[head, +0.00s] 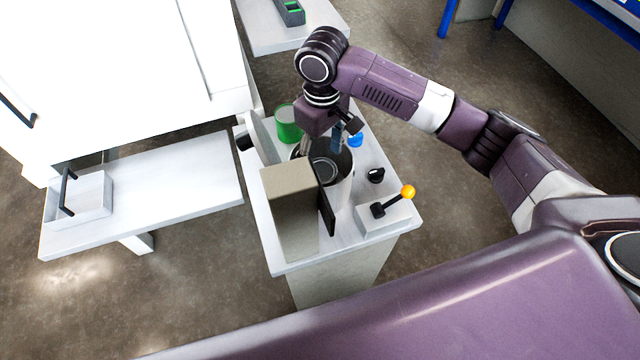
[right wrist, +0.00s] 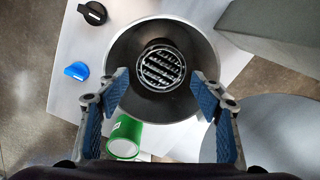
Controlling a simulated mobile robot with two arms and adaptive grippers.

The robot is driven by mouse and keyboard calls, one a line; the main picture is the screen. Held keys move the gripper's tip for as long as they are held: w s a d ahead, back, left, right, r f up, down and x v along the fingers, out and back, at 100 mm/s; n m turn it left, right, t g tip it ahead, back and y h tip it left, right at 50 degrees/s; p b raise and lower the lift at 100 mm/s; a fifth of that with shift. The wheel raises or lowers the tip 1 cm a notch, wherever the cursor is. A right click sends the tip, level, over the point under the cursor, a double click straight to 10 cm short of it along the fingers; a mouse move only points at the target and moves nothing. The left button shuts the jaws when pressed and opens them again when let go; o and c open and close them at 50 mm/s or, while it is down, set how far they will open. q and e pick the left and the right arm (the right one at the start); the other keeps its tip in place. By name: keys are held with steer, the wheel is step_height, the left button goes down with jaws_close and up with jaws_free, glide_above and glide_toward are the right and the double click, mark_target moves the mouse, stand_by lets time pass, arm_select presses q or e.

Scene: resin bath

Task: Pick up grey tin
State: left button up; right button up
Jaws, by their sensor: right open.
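A round grey metal piece with a slatted top (right wrist: 161,67) sits inside a dark-walled round pot (right wrist: 120,50) in the right wrist view. It looks like the grey tin, but I cannot tell for sure. In the head view its round grey top (head: 323,170) shows inside the pot (head: 341,165). My right gripper (right wrist: 158,88) is open and empty, pointing down over the pot. Its blue-padded fingers stand either side of the grey piece in the picture, apart from it. In the head view the right gripper (head: 321,143) partly covers the pot. My left gripper is not in view.
A green tin (head: 288,123) stands behind the pot. A beige box (head: 289,205) and dark panel (head: 327,208) stand in front. A blue knob (head: 356,140), black knob (head: 376,175) and orange-tipped lever (head: 408,191) lie right. A white bench (head: 150,185) is left.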

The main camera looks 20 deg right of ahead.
mark_target(323, 171)
steer(key=shift+s+f+p, duration=0.15)
steer(key=shift+f+p, duration=0.15)
steer(key=shift+f, duration=1.75)
steer(key=shift+s+f+p, duration=0.1)
steer(key=shift+f+p, duration=0.2)
steer(key=shift+f, duration=1.75)
steer(key=shift+c, duration=0.2)
steer(key=c, duration=0.7)
steer(key=shift+c, duration=0.6)
steer(key=shift+r, duration=0.15)
